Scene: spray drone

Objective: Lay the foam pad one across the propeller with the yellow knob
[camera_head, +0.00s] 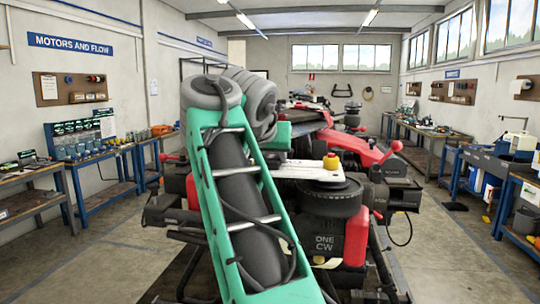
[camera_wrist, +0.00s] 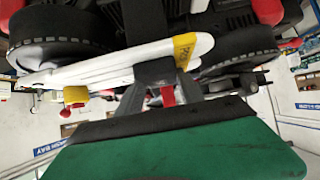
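The yellow knob (camera_head: 331,161) stands on the hub of a white propeller (camera_head: 307,171), above a round dark motor unit. The propeller runs left behind my green arm. In the wrist view, the yellow knob (camera_wrist: 75,95) is at left. I cannot tell whether this bar is the propeller, the foam pad, or both. The dark end of my gripper (camera_wrist: 157,72) overlaps it in the picture. The frames do not show whether my gripper is open or shut, or holds anything. My gripper is hidden in the head view.
The drone's red tank (camera_head: 356,236) and dark frame lie right of my arm, with red parts farther back. Workbenches (camera_head: 98,150) line the left wall, others (camera_head: 497,165) the right. Bare floor lies between the drone and both walls.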

